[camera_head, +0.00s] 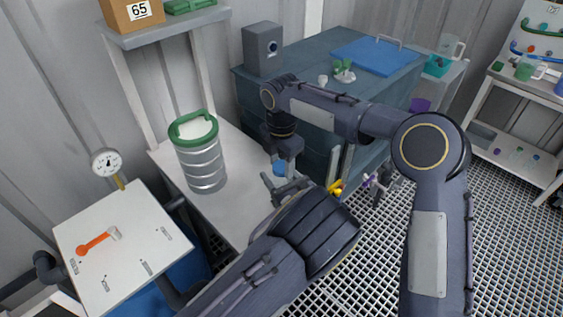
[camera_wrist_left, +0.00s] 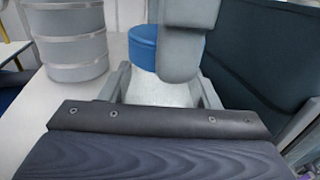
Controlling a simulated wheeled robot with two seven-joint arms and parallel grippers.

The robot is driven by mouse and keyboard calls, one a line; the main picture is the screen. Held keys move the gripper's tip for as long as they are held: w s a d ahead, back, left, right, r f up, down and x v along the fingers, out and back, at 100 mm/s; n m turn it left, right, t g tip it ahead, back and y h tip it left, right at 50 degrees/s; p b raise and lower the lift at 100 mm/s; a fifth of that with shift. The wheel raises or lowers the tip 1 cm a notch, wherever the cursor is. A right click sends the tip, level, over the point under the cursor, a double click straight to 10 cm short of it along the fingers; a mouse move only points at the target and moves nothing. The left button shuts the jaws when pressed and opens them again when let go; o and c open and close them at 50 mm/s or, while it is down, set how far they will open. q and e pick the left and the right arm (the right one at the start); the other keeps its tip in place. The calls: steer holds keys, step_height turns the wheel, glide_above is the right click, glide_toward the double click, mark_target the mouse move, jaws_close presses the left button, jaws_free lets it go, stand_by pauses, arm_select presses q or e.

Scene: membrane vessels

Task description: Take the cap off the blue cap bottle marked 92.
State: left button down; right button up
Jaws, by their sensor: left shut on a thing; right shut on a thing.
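The bottle's blue cap (camera_head: 279,168) shows below my right gripper (camera_head: 283,157), which points down from above. My right gripper is shut on the cap. In the left wrist view the cap (camera_wrist_left: 143,46) is partly hidden by a grey part of my right gripper (camera_wrist_left: 182,45). The pale bottle body (camera_wrist_left: 160,92) stands upright below the cap, between the fingers of my left gripper (camera_wrist_left: 163,84). My left gripper (camera_head: 279,184) is shut on the bottle near the bench edge. No marking 92 is readable.
A ribbed metal canister with a green rim (camera_head: 202,165) stands left of the bottle on the white bench (camera_head: 222,205). A dark blue-grey cabinet (camera_head: 330,75) stands close behind and right. A white panel with an orange lever (camera_head: 97,243) is at the left.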

mark_target(281, 165)
steer(key=shift+n, duration=0.6)
steer(key=shift+r, duration=0.25)
steer(key=shift+r, duration=0.85)
steer(key=shift+r, duration=0.1)
steer(key=shift+r, duration=1.9)
arm_select(q)
steer(key=shift+c, duration=2.1)
jaws_free()
